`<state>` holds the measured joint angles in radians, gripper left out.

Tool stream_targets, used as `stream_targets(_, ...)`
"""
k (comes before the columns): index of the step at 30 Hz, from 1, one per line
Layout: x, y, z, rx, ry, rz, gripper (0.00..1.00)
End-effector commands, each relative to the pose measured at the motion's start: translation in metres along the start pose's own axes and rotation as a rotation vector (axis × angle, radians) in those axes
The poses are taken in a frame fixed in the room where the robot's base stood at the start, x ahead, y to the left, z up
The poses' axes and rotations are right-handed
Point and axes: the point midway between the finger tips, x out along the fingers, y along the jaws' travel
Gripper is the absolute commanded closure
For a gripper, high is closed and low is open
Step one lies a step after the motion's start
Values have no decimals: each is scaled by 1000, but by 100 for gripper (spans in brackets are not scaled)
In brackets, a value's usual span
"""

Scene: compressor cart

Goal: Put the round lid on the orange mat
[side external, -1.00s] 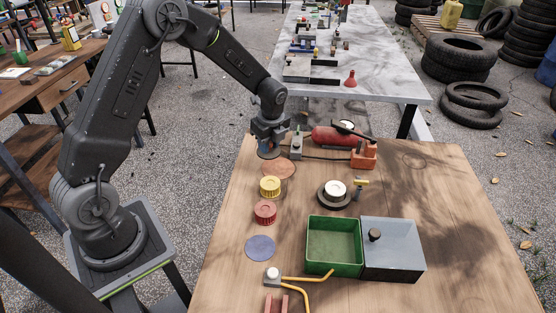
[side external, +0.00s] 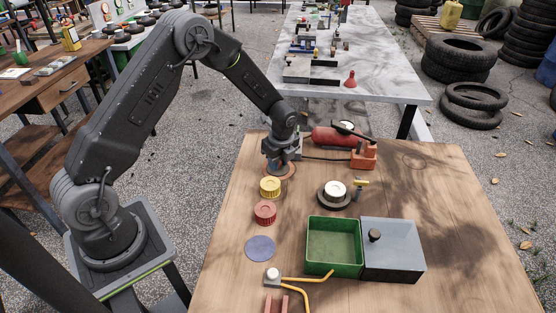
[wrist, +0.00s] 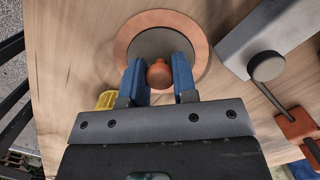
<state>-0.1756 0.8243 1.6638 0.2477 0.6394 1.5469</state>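The round lid (wrist: 160,42) is a dark grey disc with an orange-brown knob. The orange mat (wrist: 203,45) is a flat round disc, showing as a ring around the lid in the wrist view; its edge also shows in the side view (side external: 292,172). My gripper (wrist: 159,75) has its blue fingers on both sides of the knob, seemingly touching it. In the side view my gripper (side external: 274,165) is low over the mat and hides most of the lid. The lid is over the mat, at or very near its surface; I cannot tell if it touches.
A yellow ridged cap (side external: 270,187) and a red one (side external: 265,212) stand in front of the mat. A blue disc (side external: 260,248), a green tray (side external: 334,270) and a grey box (side external: 400,262) are nearer. A red tank (side external: 330,138) lies behind, to the right.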

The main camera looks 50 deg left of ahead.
Motion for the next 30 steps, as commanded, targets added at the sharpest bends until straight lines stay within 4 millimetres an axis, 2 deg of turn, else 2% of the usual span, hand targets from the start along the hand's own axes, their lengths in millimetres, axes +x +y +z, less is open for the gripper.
stream_targets(1, 0, 0, 0, 0, 0, -1, 69)
stream_targets(8, 0, 0, 0, 0, 0, 0, 48)
stream_targets(17, -4, 0, 1, 0, 0, -2, 48)
stream_targets(23, -35, -1, 1, 0, -1, -6, 48)
stream_targets(30, -86, -1, 0, 1, -1, -5, 48)
